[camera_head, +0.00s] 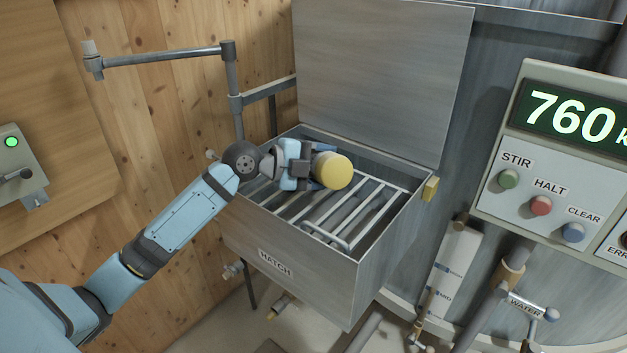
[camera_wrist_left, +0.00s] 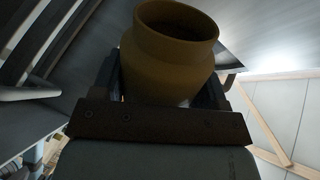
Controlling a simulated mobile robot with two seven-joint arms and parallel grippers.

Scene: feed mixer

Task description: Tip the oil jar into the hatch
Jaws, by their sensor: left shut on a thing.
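My left gripper (camera_head: 322,169) is over the open hatch box (camera_head: 292,246) and shut on the oil jar. In the head view the jar (camera_head: 333,170) shows as a rounded yellow end, lying on its side above the bars. In the left wrist view the jar (camera_wrist_left: 170,62) is brownish yellow with a wide open mouth and a dark inside, held between the fingers (camera_wrist_left: 168,85). I cannot tell whether anything is left in it. The hatch lid (camera_head: 383,75) stands raised behind the box. A grate of metal bars (camera_head: 340,215) lies across the opening. My right gripper is not in view.
A control panel (camera_head: 545,185) at the right reads 760, with STIR, HALT and CLEAR buttons. A pipe arm (camera_head: 160,57) stands left of the lid. A water valve (camera_head: 527,303) and a white sight gauge (camera_head: 452,270) are at lower right. A yellow latch (camera_head: 430,189) sits on the box's right corner.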

